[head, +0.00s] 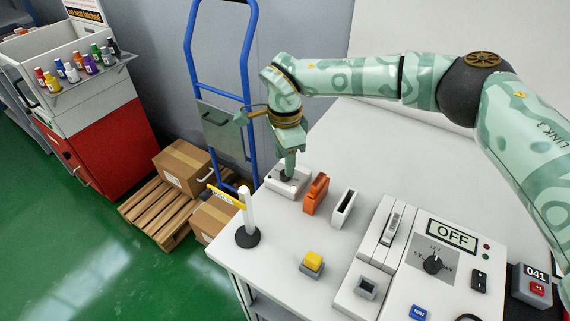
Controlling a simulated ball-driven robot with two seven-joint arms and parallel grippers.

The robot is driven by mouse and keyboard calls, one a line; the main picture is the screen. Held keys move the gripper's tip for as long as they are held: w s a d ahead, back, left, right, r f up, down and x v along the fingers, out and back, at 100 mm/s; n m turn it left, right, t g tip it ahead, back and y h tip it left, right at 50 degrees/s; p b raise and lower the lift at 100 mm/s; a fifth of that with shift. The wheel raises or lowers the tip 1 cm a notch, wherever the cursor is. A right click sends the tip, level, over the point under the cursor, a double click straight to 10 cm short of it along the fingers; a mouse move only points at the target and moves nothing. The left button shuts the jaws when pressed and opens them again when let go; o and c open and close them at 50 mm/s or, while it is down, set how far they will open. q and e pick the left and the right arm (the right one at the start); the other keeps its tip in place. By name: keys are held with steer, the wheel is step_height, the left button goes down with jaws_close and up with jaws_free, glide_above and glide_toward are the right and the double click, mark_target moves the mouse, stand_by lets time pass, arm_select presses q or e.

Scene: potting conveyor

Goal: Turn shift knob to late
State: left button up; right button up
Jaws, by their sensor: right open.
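A small white box (275,187) with a dark knob (287,178) on top stands near the back left corner of the white worktop. My right gripper (290,170) points down right over this knob, its jaws open. The fingers partly hide the knob, so I cannot tell whether they touch it or which way it points. No label on this box is readable. Another black knob (433,265) sits on a grey dial of the panel with the OFF display (450,236). My left gripper is not in view.
An orange block (315,194) and a white slotted holder (344,207) stand just right of the box. A white post on a black base (247,232) is at the left edge. A yellow button (312,263) is nearer the front. A blue hand truck (245,80) stands behind.

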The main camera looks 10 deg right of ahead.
step_height(320, 180, up, 13)
steer(key=p, duration=0.2)
steer(key=shift+f, duration=0.15)
